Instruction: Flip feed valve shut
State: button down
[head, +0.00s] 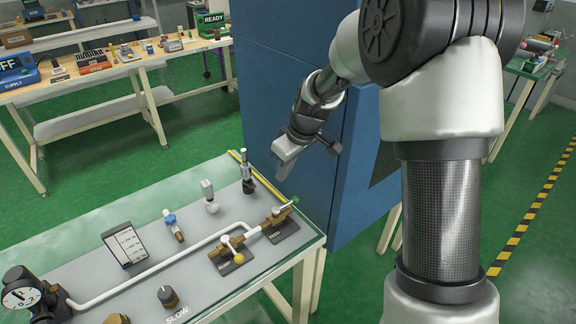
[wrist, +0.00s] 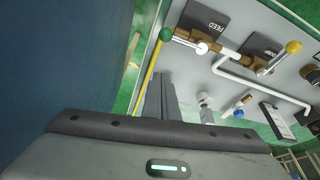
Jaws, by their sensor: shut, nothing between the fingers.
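The feed valve (head: 279,217) is a brass valve on a dark FEED plate at the right end of the panel. Its silver lever with a green knob (head: 295,201) lies roughly along the pipe line. In the wrist view the green knob (wrist: 166,34) and the FEED plate (wrist: 212,20) show at the top. My gripper (head: 281,174) is shut and empty, above and behind the panel's right corner, apart from the lever. Its closed fingers (wrist: 160,97) show in the wrist view, with the knob beyond their tips.
A second valve with a yellow knob (head: 238,258) stands beside the feed valve, its lever across the pipe. Small fittings (head: 211,197) stand along the panel's back. A gauge (head: 24,297) is at front left. A blue cabinet (head: 290,100) rises close behind my gripper.

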aim_at(287, 204)
jog(key=x, duration=0.4)
jog(key=shift+s+d+f, duration=0.2)
jog(key=shift+s+d, duration=0.45)
jog(key=shift+d, duration=0.05)
jog(key=shift+s+d+f, duration=0.15)
jog(key=shift+s+d, duration=0.55)
